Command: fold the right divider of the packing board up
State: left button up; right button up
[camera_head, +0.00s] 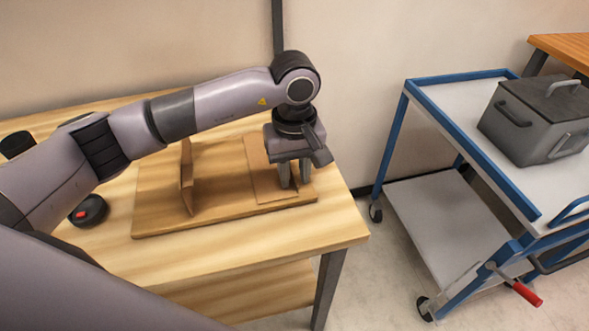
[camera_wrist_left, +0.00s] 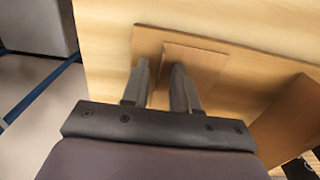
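The packing board (camera_head: 225,220) lies on the wooden table. Its left divider (camera_head: 187,178) stands upright. Its right divider (camera_head: 262,165) lies flat on the board; it also shows in the left wrist view (camera_wrist_left: 205,58). My left gripper (camera_head: 295,184) points down at the right divider's outer edge, with its two fingers apart. In the left wrist view, the gripper (camera_wrist_left: 161,75) has one finger over the divider and the other beyond its edge, over the board. Whether the fingertips touch the board cannot be told. My right gripper is not in view.
A black device with a red button (camera_head: 89,211) sits left of the board. The table's right edge is close to the board. A blue-framed cart (camera_head: 440,120) carrying a grey lidded box (camera_head: 535,125) stands to the right, across a floor gap.

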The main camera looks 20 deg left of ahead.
pick_arm(q)
grip_shut()
dwell(1.4)
